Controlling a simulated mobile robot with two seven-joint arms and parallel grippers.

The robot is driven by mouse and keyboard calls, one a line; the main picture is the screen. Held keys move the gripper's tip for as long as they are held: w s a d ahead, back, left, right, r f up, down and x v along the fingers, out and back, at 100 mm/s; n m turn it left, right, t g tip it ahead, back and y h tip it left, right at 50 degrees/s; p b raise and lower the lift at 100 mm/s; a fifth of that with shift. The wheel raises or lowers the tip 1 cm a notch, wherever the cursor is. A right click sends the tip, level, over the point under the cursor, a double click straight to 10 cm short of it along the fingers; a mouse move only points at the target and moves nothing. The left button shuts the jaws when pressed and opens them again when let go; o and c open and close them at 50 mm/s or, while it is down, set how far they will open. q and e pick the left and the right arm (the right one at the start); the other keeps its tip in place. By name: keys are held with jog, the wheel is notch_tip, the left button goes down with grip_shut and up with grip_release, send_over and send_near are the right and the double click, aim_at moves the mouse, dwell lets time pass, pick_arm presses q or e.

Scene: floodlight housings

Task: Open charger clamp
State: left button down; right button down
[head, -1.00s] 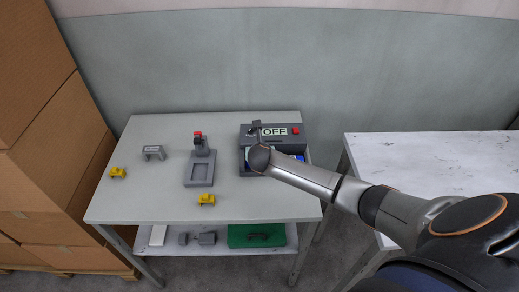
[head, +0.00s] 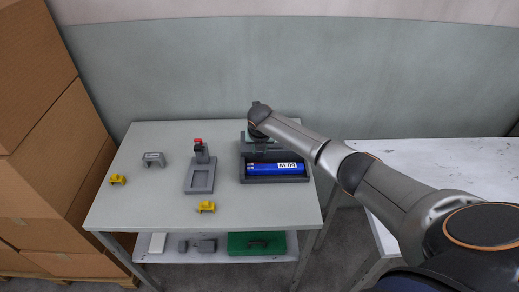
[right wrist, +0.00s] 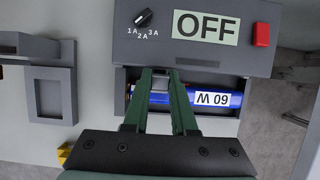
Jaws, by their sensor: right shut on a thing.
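The dark grey charger (head: 243,176) stands at the back right of the table with a blue cylinder marked 60 W (head: 262,169) lying in its bay. In the right wrist view its panel (right wrist: 277,12) shows an OFF display (right wrist: 207,27), a dial (right wrist: 143,17) and a red button (right wrist: 262,35). My right gripper (right wrist: 161,76) has its green fingers shut on a grey part, seemingly the charger clamp (right wrist: 160,92), above the cylinder. The fingers partly hide the clamp and cylinder. In the head view my arm covers most of the panel. My left gripper is out of view.
A grey fixture with a red-topped post (head: 200,178) stands left of the charger. Two yellow pieces (head: 117,180) (head: 207,206) and a grey bracket (head: 154,159) lie on the table. The lower shelf holds a green tray (head: 237,245). Boxes stand left; a white table (head: 430,160) stands right.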

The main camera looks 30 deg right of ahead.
jog(key=c, duration=0.7)
grip_release()
jog(key=v, duration=1.2)
jog(key=shift+a+r, duration=0.1)
jog(key=shift+r, duration=0.15)
